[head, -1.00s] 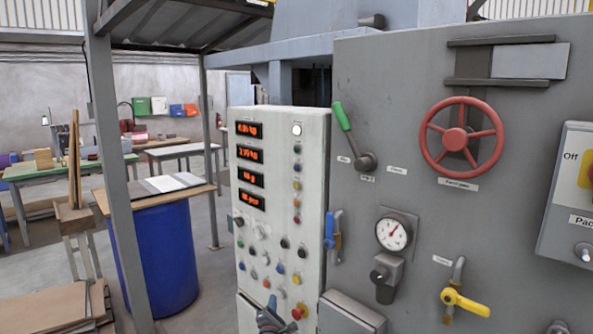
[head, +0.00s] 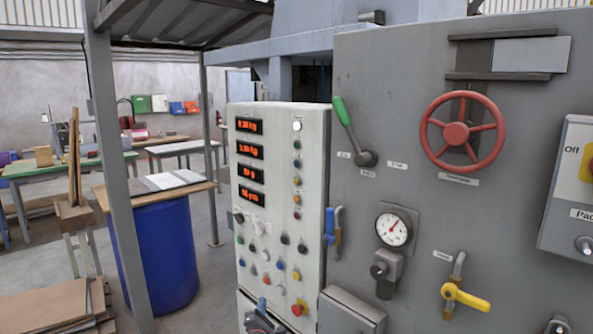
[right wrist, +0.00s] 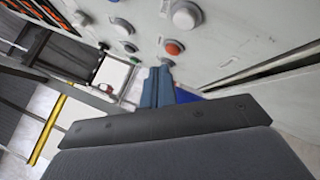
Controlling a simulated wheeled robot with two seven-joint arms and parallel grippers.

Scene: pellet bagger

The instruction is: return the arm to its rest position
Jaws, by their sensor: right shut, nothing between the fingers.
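My right gripper (head: 262,308) is at the bottom edge of the head view, in front of the lower part of the white control panel (head: 308,190). Most of it is cut off by the frame. In the right wrist view its blue fingers (right wrist: 158,86) are together with nothing between them. They point towards the panel's buttons, near a red-orange one (right wrist: 173,47); I cannot tell whether they touch the panel. My left gripper is not in view.
A grey machine face carries a red handwheel (head: 462,132), a green-handled lever (head: 342,112), a gauge (head: 393,229) and a yellow valve handle (head: 466,297). A post (head: 120,180) and a blue barrel (head: 168,255) stand left. Open floor shows beyond.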

